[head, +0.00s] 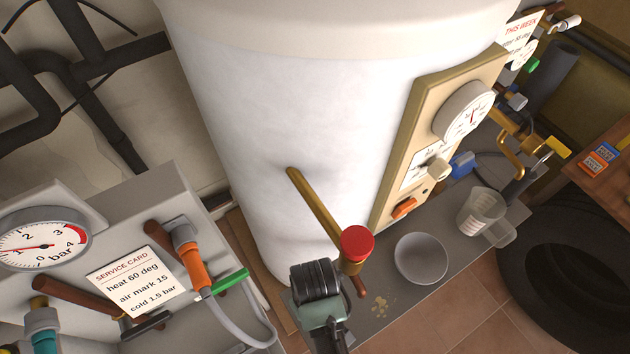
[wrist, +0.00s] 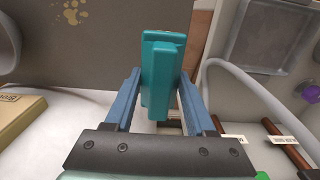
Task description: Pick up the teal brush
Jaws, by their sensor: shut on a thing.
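The teal brush (wrist: 160,75) is in the wrist view, standing lengthwise between the two blue fingers of my gripper (wrist: 162,88). The fingers are shut on it, one on each side. Its upper end reaches past the fingertips, and a small reddish patch shows at its top edge. In the head view I cannot make out the brush or the fingers.
The white boiler (head: 290,120) fills the middle. A bowl (head: 420,258) and a measuring jug (head: 481,212) stand on the grey mat. A grey hose (head: 255,325) hangs at lower left.

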